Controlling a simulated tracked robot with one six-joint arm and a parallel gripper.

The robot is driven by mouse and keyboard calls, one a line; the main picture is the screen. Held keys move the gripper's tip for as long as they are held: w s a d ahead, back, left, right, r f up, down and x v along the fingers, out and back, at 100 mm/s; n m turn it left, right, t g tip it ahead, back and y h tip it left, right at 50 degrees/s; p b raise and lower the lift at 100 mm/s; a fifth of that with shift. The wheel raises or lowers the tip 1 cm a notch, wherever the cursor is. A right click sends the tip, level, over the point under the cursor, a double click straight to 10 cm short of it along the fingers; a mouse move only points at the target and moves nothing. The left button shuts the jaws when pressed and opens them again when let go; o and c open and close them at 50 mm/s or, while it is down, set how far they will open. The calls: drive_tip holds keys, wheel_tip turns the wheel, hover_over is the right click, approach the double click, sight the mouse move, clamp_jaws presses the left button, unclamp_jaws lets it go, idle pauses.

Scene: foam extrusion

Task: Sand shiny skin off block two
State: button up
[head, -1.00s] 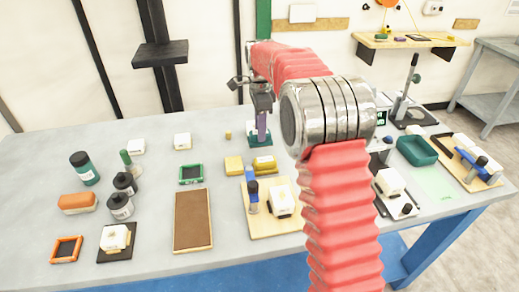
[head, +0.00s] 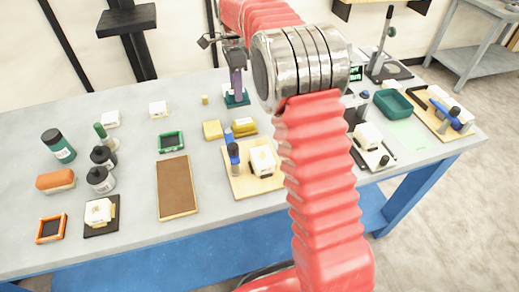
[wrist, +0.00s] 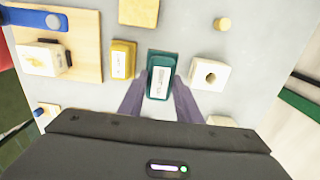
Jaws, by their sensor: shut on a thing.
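My gripper (wrist: 160,105), with purple fingers, points down at the table and is shut on a teal block with a white label (wrist: 160,72). The teal block also shows in the head view (head: 237,99), low at the table's back middle. A white block with a round hole (wrist: 209,75) stands just right of it in the wrist view. Other white blocks sit on the wooden board (head: 242,187), on a black pad (head: 98,213) and at the back left (head: 158,108). I cannot tell which is block two.
Yellow blocks (head: 212,130) lie near my gripper. A brown framed panel (head: 177,187), a green frame (head: 171,141), an orange frame (head: 52,228) and dark bottles (head: 103,157) stand left. A teal tray (head: 393,104) stands right. Bare grey table lies between them.

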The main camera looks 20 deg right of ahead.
drive_tip(key=shift+c, duration=0.6)
drive_tip(key=n, duration=0.1)
drive_tip(key=r+n, duration=0.1)
drive_tip(key=n, duration=0.1)
drive_tip(key=shift+s+r+n, duration=0.3)
drive_tip(key=shift+s, duration=0.1)
drive_tip(key=n, duration=0.2)
drive_tip(key=s+r+n, duration=0.1)
drive_tip(key=shift+d+r+n, duration=0.1)
drive_tip(key=shift+r+n, duration=0.2)
drive_tip(key=shift+n, duration=0.1)
drive_tip(key=shift+s+d+r+n, duration=0.1)
drive_tip(key=shift+s+r+n, duration=0.3)
drive_tip(key=shift+n, duration=0.8)
drive_tip(key=shift+s+a+r+n, duration=0.15)
drive_tip(key=shift+r+n, duration=0.35)
drive_tip(key=shift+n, duration=0.7)
drive_tip(key=shift+s+d+r+n, duration=0.15)
drive_tip(key=shift+s+r+n, duration=0.25)
drive_tip(key=shift+n, duration=0.8)
